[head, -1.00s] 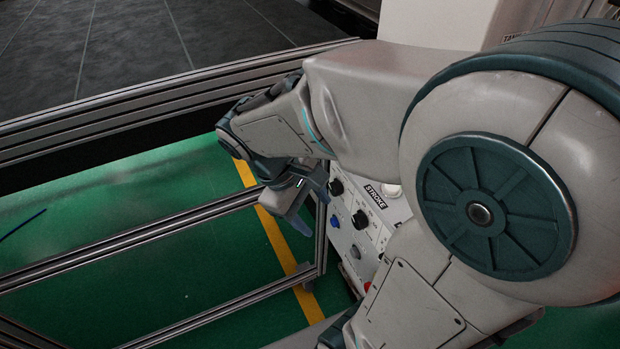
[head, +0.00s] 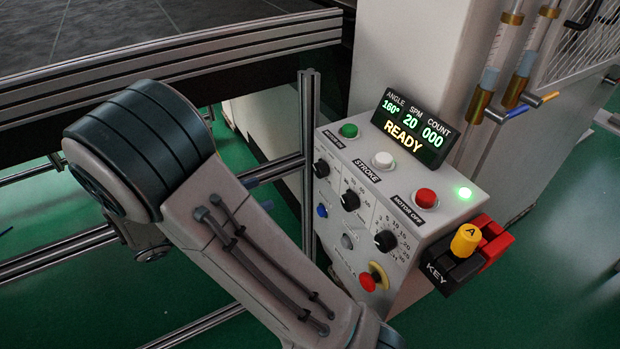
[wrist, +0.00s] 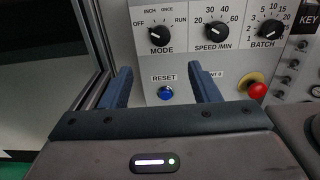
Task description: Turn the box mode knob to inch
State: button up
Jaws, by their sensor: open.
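The mode knob (wrist: 155,37) is black, on the white front panel of the control box (wrist: 190,75), below the marks OFF, INCH, ONCE and RUN in the wrist view. Its pointer is too small to read surely. In the head view the mode knob (head: 321,169) is the upper-left knob of the front panel. My gripper (wrist: 164,78) is open and empty, its blue fingers below the knob's level, one to each side of the blue reset button (wrist: 166,94). I see no contact with the knob. In the head view my arm hides most of the gripper.
Speed (wrist: 216,34) and batch (wrist: 269,32) knobs sit right of the mode knob. A red emergency button (head: 368,281) is lower on the panel. The display (head: 411,130) reads READY. A yellow key switch (head: 466,240) juts out at right. A metal frame post (head: 308,150) stands close left.

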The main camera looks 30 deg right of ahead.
aim_at(317, 171)
jog(key=d, duration=1.3)
jog(key=shift+w+d, duration=0.2)
jog(key=c, duration=1)
